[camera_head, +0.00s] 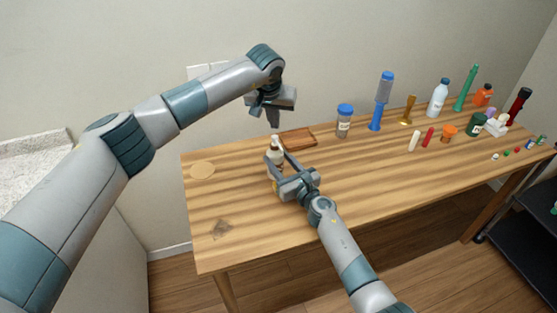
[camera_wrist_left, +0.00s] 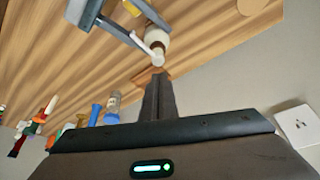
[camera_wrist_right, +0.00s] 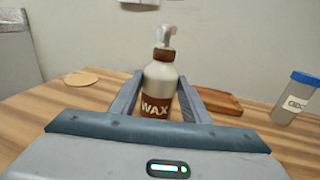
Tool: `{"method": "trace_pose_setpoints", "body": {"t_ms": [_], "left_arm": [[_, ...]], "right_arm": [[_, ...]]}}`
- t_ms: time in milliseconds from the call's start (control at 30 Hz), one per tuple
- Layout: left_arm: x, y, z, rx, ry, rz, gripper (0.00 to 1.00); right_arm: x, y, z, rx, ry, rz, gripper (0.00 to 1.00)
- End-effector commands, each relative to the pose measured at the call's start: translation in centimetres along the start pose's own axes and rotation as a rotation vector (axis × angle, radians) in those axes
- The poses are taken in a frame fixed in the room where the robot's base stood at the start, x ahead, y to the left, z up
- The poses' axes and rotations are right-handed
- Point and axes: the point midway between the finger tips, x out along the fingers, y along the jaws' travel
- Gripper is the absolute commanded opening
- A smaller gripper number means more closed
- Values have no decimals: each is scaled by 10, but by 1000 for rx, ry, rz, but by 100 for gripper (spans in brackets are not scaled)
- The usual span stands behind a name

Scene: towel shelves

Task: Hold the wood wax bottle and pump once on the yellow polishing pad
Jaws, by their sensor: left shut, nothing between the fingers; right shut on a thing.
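The wax bottle (camera_wrist_right: 160,84) is white with a brown label reading "WAX" and a white pump head. It stands upright between the fingers of my right gripper (camera_head: 277,163), which is shut on it. I cannot tell whether its base touches the table. My left gripper (camera_head: 273,123) is shut and empty, pointing down just above the pump head; in the left wrist view its fingertips (camera_wrist_left: 158,76) appear close to the pump nozzle (camera_wrist_left: 157,49). The round pale-yellow polishing pad (camera_head: 202,170) lies flat near the table's left end, left of the bottle, with nothing on it.
A brown wooden tray (camera_head: 299,139) lies behind the bottle. A blue-lidded jar (camera_head: 344,121) and several bottles, tubes and small items stand along the right of the wooden table (camera_head: 245,225). A wall stands behind.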

Motion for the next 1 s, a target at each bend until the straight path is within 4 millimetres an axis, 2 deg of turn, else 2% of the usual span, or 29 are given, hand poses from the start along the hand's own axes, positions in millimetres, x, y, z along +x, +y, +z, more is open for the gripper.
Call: {"method": "trace_pose_setpoints", "body": {"t_ms": [300, 1000], "left_arm": [[16, -1, 7, -1, -1, -1, 0], [16, 0, 7, -1, 0, -1, 0]], "right_arm": [[0, 0, 0, 0, 0, 0, 16], [0, 0, 0, 0, 0, 0, 16]]}}
